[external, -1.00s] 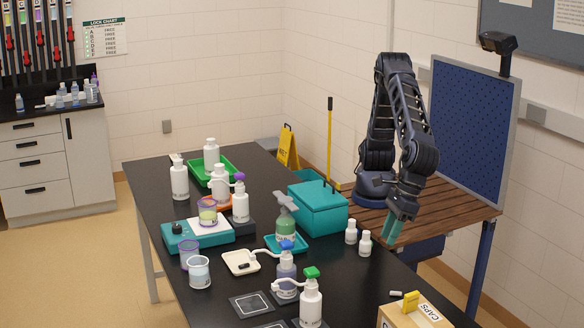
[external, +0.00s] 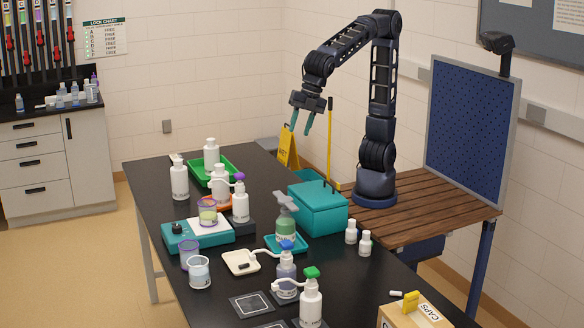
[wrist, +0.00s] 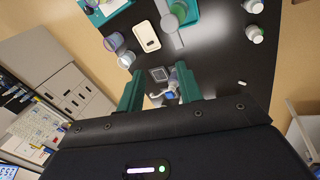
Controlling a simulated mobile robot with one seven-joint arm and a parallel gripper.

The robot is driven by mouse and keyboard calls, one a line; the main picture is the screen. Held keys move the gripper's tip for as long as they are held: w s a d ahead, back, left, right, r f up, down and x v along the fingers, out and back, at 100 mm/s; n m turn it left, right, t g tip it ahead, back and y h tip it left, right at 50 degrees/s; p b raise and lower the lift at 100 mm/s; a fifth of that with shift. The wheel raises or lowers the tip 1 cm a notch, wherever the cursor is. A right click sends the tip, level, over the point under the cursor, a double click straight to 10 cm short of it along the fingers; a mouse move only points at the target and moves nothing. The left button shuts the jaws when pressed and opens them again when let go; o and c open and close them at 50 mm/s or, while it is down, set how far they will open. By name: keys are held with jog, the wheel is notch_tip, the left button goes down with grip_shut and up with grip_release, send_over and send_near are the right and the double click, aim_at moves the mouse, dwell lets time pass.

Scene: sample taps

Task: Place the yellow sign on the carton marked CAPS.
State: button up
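A yellow sign (external: 287,147) with dark lettering stands beyond the far side of the black table, near the wall, partly hidden by the table. The carton marked CAPS (external: 429,312) is at the front right of the table, cut off by the picture's bottom edge. A small yellow piece (external: 411,301) is on its top; I cannot tell exactly what it is. My gripper (external: 299,132) is raised above the far part of the table, fingers pointing down, open and empty. In the wrist view, its two green fingers (wrist: 160,72) stand apart with nothing held.
A teal box (external: 318,207) stands on the table's right side below my arm. Several bottles, a green tray (external: 229,169) and a teal device (external: 183,243) crowd the table. A yellow-handled pole (external: 330,140) rises beside the sign. Two white bottles (external: 351,232) stand near the right edge.

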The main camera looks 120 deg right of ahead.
jog(key=s+d+f+m, duration=0.1)
jog(key=s+d+m, duration=0.75)
jog(key=d, duration=0.65)
jog(key=s+d+f+m, duration=0.3)
jog(key=s+d, duration=0.1)
jog(key=s, duration=0.3)
jog(key=s+d+f+m, duration=0.4)
jog(key=s, duration=0.3)
jog(key=shift+s+d+t, duration=0.25)
jog(key=shift+s+t, duration=0.15)
